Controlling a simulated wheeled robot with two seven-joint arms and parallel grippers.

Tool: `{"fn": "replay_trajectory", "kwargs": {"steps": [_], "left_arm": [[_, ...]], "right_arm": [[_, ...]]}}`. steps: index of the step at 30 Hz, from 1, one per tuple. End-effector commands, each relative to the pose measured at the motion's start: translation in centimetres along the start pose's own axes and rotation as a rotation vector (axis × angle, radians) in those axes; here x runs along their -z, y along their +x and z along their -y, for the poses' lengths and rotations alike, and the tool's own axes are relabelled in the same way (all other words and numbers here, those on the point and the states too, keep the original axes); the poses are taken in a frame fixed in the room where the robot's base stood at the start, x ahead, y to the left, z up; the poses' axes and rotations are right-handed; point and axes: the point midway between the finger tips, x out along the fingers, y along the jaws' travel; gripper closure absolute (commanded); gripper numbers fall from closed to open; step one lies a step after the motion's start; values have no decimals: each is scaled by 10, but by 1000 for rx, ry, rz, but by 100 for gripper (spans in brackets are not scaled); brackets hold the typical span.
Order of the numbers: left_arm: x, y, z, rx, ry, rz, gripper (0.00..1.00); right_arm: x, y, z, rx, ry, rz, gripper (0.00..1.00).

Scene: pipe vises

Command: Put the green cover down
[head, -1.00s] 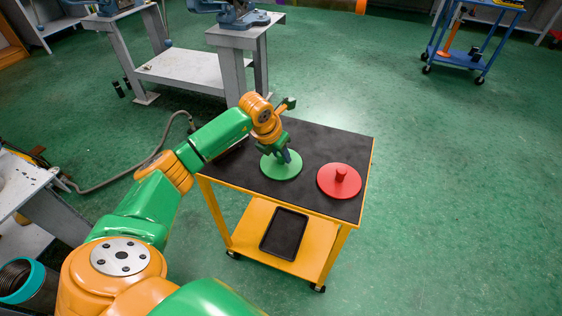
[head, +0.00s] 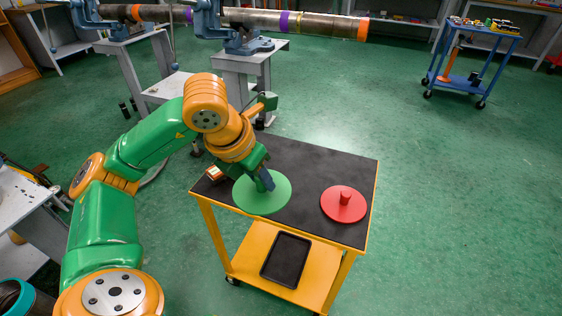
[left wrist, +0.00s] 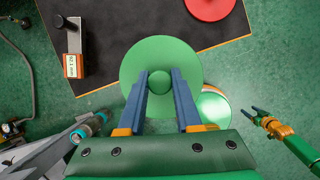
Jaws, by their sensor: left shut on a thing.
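The green cover (head: 250,203) is a flat round disc with a knob on top. My left gripper (head: 266,181) is shut on that knob and holds the cover over the left part of the cart's black top, seemingly raised above it. In the left wrist view the knob of the green cover (left wrist: 160,48) sits between the two blue fingers of my left gripper (left wrist: 160,88). The cover hides part of the cart top beneath it. My right gripper (left wrist: 252,112) shows at the right of the left wrist view, its two dark fingers apart and empty.
The yellow cart (head: 310,158) has a red cover (head: 343,206) lying to the right and a black tray (head: 286,260) on its lower shelf. A labelled metal block (left wrist: 73,48) stands near the cart's left edge. Pipes in vises (head: 300,24) are behind. Black top between the covers is bare.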

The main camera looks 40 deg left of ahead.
Motion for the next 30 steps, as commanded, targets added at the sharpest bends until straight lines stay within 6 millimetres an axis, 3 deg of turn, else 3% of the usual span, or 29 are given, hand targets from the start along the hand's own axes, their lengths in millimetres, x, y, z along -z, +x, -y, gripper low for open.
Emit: {"fn": "replay_trajectory", "kwargs": {"steps": [5, 8, 14, 21, 30], "left_arm": [[6, -5, 3, 6, 20, 0, 100], [8, -1, 11, 59, 148, -3, 100], [15, 7, 46, 303, 716, 3, 100], [25, 5, 83, 627, 1509, 4, 100], [33, -8, 104, 973, 2363, -6, 100]], "right_arm": [[0, 0, 0, 1, 0, 0, 34], [0, 0, 0, 1, 1, 0, 34], [0, 0, 1, 1, 1, 0, 34], [0, 0, 1, 1, 1, 1, 34], [0, 0, 0, 1, 1, 1, 34]]}}
